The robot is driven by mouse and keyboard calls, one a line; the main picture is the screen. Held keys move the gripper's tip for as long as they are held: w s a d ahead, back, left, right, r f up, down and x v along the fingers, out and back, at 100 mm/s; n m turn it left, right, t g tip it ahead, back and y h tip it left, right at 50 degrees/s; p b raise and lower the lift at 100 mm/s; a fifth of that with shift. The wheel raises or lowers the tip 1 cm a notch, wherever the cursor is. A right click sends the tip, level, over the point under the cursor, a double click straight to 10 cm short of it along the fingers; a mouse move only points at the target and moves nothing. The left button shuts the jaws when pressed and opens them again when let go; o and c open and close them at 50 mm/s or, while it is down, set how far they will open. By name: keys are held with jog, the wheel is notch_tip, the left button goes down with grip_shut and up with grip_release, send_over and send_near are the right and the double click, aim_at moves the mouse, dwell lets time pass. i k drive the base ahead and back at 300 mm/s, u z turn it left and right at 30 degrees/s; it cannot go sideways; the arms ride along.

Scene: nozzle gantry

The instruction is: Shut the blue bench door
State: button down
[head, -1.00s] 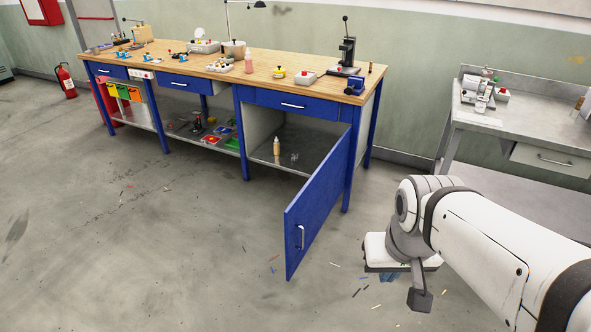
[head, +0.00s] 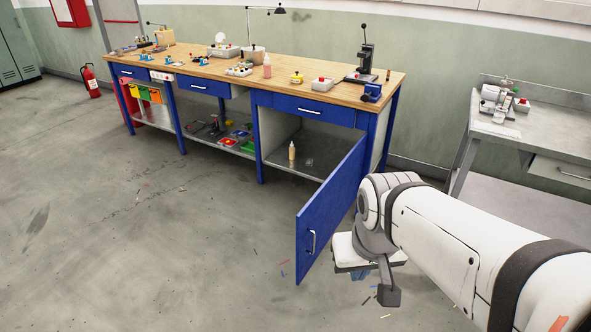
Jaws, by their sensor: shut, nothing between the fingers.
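The blue bench door (head: 332,207) stands wide open, swung out from the right end of the blue workbench (head: 302,110).
A grey metal table (head: 510,128) stands at the right. Open concrete floor (head: 130,250) lies left of and in front of the door. Small coloured scraps lie on the floor near the door. A red extinguisher (head: 90,82) stands at the back left.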

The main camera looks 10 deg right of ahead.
aim_at(318, 220)
jog(key=i, duration=0.95)
